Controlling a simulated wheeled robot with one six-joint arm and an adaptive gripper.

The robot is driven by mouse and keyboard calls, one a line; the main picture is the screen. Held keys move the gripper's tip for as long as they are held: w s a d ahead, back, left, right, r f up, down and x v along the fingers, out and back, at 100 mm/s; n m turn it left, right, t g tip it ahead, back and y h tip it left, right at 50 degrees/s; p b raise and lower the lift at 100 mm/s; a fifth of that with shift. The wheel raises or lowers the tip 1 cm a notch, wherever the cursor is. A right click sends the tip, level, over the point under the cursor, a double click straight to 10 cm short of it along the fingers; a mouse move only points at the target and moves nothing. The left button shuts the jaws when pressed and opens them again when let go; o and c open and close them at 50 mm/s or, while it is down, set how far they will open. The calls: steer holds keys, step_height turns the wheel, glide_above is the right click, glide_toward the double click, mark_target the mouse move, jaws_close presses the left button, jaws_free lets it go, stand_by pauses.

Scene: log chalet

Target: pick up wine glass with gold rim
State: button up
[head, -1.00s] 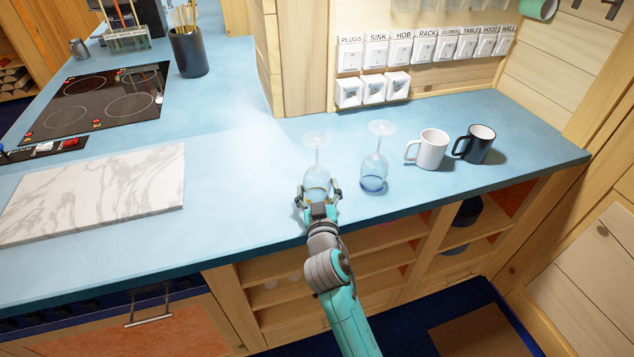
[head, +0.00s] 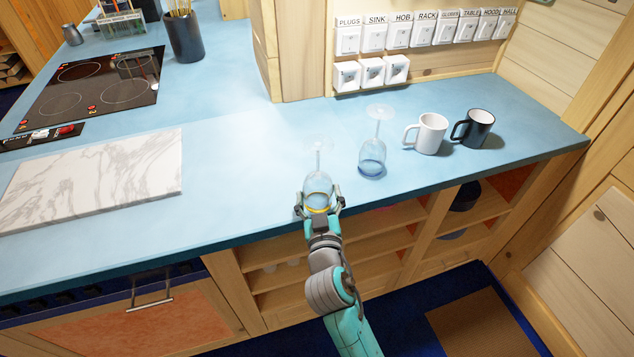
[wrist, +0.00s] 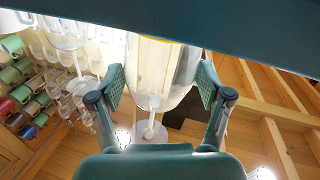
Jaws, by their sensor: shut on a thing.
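The wine glass with a gold rim (head: 318,186) is clear and upside down, with its foot up and its gold rim low. My gripper (head: 319,204) is shut on its bowl near the rim, one finger on each side. The glass appears raised off the blue counter near its front edge, though the gap under it is hard to see. In the wrist view the glass (wrist: 158,78) stands between the finger pads of my gripper (wrist: 161,88), its stem and foot pointing away.
A second upside-down wine glass with a blue rim (head: 372,160) stands close to the right. A white mug (head: 431,134) and a black mug (head: 478,130) are further right. A marble board (head: 95,178) lies left, with free blue counter (head: 235,150) between.

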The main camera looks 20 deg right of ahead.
steer(key=v, duration=2.4)
steer(key=shift+s, duration=0.35)
steer(key=shift+a+r, duration=0.1)
